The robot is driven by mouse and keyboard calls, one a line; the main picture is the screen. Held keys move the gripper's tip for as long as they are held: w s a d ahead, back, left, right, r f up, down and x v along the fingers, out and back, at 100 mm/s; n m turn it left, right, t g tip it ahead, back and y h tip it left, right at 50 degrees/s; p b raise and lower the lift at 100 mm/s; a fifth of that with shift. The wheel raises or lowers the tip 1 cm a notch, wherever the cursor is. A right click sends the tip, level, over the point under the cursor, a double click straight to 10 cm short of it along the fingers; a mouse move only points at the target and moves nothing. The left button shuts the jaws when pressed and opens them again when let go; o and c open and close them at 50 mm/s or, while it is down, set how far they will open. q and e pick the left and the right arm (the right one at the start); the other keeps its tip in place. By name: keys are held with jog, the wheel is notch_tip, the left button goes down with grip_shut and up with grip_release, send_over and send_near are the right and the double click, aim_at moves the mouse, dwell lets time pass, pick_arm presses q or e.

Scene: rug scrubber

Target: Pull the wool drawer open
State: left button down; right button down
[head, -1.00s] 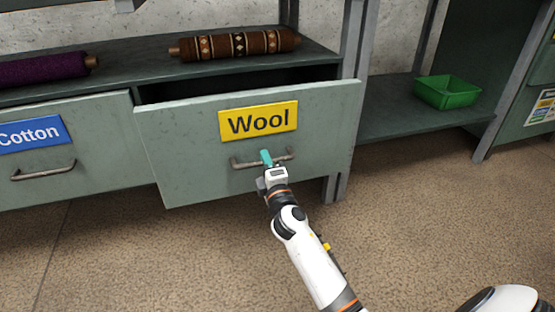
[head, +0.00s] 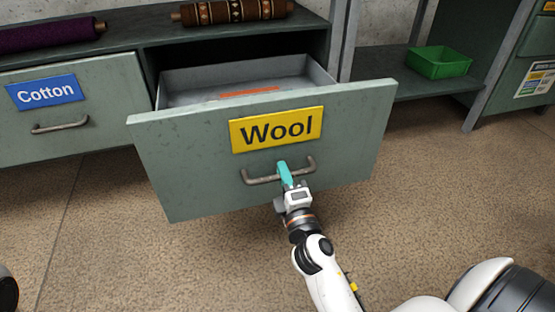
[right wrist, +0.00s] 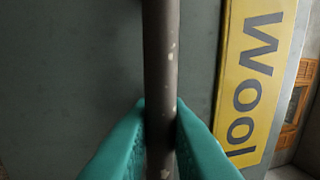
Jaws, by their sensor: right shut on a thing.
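The wool drawer (head: 190,165) has a grey-green front with a yellow "Wool" label (head: 278,129). It stands well out from the cabinet, and its inside shows, with a flat orange thing (head: 250,92) lying in it. My right gripper (head: 284,172) is shut on the drawer's metal bar handle (head: 305,166). In the right wrist view the teal fingers (right wrist: 160,125) press on both sides of the handle bar (right wrist: 161,60), with the label (right wrist: 250,80) to the right. My left gripper is not in view.
The closed cotton drawer (head: 95,105) with a blue label is at the left. Rolled rugs, one purple (head: 45,35) and one brown patterned (head: 235,11), lie on the cabinet top. A green bin (head: 438,62) sits on a low shelf at the right. The floor in front is clear.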

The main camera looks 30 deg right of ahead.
jog(key=shift+r+v, duration=0.15)
jog(key=shift+v, duration=0.55)
jog(key=shift+r+v, duration=0.1)
jog(key=shift+v, duration=0.6)
jog(key=c, duration=1.4)
grip_release()
jog(key=shift+c, duration=0.2)
jog(key=shift+r, duration=0.1)
